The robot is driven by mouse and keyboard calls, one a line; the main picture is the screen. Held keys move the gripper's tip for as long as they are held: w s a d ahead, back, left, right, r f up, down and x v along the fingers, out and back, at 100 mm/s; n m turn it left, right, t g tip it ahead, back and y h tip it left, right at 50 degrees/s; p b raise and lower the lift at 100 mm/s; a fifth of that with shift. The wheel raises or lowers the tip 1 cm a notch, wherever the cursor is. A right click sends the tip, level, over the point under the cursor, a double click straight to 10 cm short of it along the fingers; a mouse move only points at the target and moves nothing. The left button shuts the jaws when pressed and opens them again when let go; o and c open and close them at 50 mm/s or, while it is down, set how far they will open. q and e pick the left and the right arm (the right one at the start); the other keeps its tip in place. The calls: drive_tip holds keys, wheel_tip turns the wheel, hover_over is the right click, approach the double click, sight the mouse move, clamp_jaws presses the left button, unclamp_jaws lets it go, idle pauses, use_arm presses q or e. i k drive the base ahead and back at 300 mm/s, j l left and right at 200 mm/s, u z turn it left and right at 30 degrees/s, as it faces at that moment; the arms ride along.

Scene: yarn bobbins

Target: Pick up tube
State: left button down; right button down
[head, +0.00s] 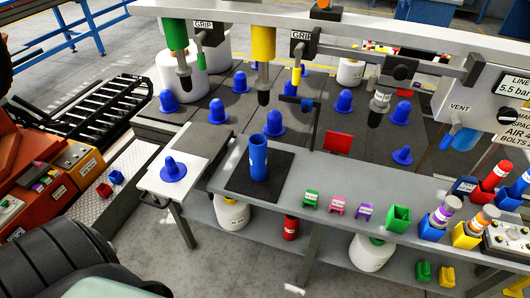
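A blue tube (258,160) stands upright on a black mat (283,187) on the grey bench. Its open top faces up and a small white label is on its side. Nothing is touching it from the sides. Neither of my grippers shows in the head view, so I cannot see whether they are open or shut.
A blue cone (173,170) sits on a white plate left of the tube. Several blue cones stand on dark panels behind. Small coloured clips and a green box (398,219) lie right of the mat. A rail with hanging green and yellow cylinders (263,46) crosses above.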

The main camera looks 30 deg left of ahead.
sight(257, 142)
drive_tip(key=u, duration=2)
drive_tip(key=l+z, duration=0.2)
drive_tip(key=l, duration=0.25)
